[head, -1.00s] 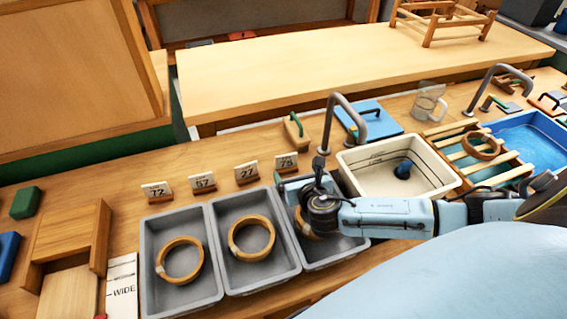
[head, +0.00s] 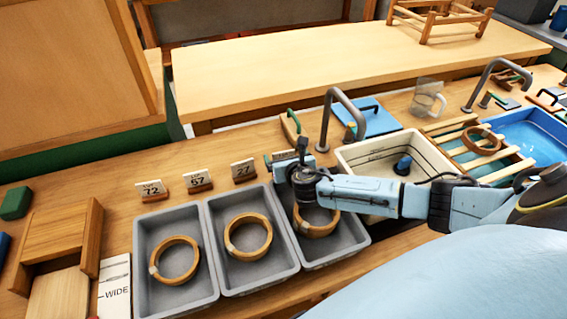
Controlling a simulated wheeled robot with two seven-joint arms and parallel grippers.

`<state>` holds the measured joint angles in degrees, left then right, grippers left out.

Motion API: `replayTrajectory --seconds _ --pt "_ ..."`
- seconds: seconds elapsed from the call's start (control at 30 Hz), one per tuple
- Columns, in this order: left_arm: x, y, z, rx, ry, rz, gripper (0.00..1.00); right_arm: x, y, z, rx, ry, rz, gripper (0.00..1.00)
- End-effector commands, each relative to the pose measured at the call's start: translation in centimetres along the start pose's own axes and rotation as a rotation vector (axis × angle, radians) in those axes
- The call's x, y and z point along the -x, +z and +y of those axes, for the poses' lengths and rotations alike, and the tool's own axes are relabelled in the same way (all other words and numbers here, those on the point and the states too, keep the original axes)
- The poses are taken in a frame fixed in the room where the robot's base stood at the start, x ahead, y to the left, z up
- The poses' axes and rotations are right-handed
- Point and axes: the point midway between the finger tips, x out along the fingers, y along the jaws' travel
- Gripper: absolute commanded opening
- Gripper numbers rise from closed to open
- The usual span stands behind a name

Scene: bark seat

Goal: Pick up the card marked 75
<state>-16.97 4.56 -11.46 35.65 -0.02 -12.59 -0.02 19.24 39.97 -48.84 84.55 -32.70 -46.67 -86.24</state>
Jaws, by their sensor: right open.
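The card marked 75 (head: 283,155) stands in a wooden holder at the right end of the row of cards. Only its upper edge shows, and its number is hidden behind my right gripper. My right gripper (head: 287,162) is open, right at the card in this view. I cannot tell whether its fingers touch the card or stand on both sides of it. The cards marked 72 (head: 151,189), 57 (head: 197,180) and 27 (head: 243,170) stand upright to the left. My left gripper is not in view.
Three grey trays (head: 141,265), each with a wooden ring, stand in front of the cards. A cream basin (head: 425,146) and curved tap (head: 326,120) are close on the right. A green-handled wooden tool (head: 291,127) lies behind the cards.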

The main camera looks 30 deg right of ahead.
Motion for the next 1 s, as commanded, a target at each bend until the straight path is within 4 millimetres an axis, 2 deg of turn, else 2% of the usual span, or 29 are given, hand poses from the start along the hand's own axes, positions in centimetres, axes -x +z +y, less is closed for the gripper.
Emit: replayTrajectory --seconds 0.07,0.4,0.67,0.77,1.0 --pt "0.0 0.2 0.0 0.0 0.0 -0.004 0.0 0.0 0.0 0.0 0.0 0.0 0.0 0.85" --pt "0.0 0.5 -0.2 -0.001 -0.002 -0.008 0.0 0.0 0.0 0.0 0.0 0.0 0.0 0.41" --pt "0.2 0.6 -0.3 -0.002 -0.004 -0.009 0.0 0.2 0.3 0.0 0.0 0.0 -0.001 0.41" --pt "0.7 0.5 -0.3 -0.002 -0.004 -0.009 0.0 0.6 1.5 0.0 -0.001 0.001 -0.002 0.41" --pt "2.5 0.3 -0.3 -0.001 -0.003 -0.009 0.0 2.5 6.2 0.0 -0.001 0.0 -0.005 0.41"
